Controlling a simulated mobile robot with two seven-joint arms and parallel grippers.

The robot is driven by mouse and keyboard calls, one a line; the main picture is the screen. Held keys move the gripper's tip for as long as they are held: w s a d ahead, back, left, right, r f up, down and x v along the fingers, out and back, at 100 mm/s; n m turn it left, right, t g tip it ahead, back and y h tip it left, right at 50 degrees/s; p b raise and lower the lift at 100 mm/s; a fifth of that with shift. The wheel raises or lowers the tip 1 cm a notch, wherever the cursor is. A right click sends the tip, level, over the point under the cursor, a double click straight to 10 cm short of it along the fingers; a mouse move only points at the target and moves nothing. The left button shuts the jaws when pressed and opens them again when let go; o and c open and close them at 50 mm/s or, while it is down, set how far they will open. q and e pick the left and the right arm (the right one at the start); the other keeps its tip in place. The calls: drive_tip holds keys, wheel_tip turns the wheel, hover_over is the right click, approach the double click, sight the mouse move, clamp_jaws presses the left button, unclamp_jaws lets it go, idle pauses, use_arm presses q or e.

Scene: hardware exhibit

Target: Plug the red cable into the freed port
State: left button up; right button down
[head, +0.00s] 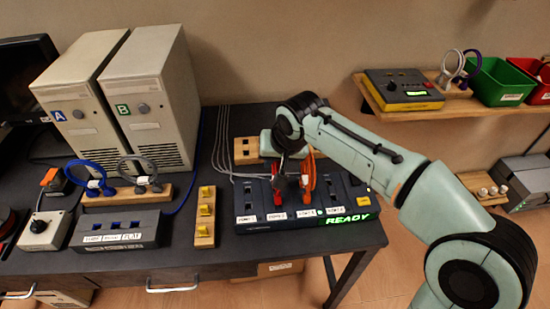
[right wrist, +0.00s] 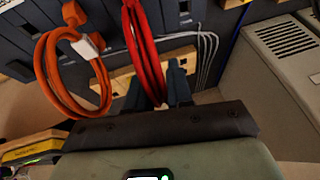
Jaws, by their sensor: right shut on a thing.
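The red cable (head: 277,193) is a coiled loop at the dark port panel (head: 329,208). It also shows in the right wrist view (right wrist: 146,55), running down between the two fingers. My right gripper (head: 285,178) is shut on the red cable just above the panel. Its fingers also show in the right wrist view (right wrist: 153,90). An orange cable (head: 308,172) stands in the panel just right of the red one, and shows as a loop in the right wrist view (right wrist: 60,75). The red plug's end is hidden, so I cannot tell whether it is in a port. My left gripper is out of view.
A wooden block with sockets (head: 246,150) lies behind the panel, with grey wires beside it. A wooden strip with yellow switches (head: 205,215) stands left of the panel. Two beige computer towers (head: 150,95) stand at the back left. A wall shelf (head: 440,108) is at the right.

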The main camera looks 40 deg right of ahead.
drive_tip(key=shift+f, duration=0.25)
idle(0.5)
drive_tip(key=shift+c, duration=1.4)
unclamp_jaws()
drive_tip(key=p+v, duration=0.4)
drive_tip(key=v, duration=0.3)
drive_tip(key=shift+r, duration=0.25)
drive_tip(key=shift+s, duration=0.1)
